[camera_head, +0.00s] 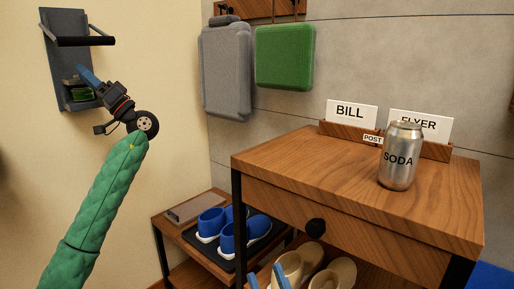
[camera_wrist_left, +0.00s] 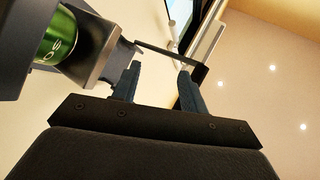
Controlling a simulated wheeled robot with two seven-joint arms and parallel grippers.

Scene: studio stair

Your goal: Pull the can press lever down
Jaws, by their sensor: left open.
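The can press (camera_head: 54,60) is a grey wall-mounted frame at the upper left of the head view. Its lever (camera_head: 85,41) is a black bar sticking out near the top and looks raised. A green can (camera_head: 82,94) sits in the press; it also shows in the wrist view (camera_wrist_left: 62,38). My left gripper (camera_head: 82,70) is in front of the press, below the lever. In the left wrist view its fingers (camera_wrist_left: 157,85) are apart and empty, with the lever bar (camera_wrist_left: 160,52) just beyond the tips. My right gripper (camera_head: 268,279) shows only two blue fingertips, apart, at the bottom edge.
A wooden cabinet (camera_head: 290,160) stands at the right with a soda can (camera_head: 400,160) and a card holder (camera_head: 345,132) on it. A low shelf (camera_head: 165,222) with blue shoes (camera_head: 235,235) is beside it. Grey (camera_head: 226,70) and green (camera_head: 285,57) bags hang behind.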

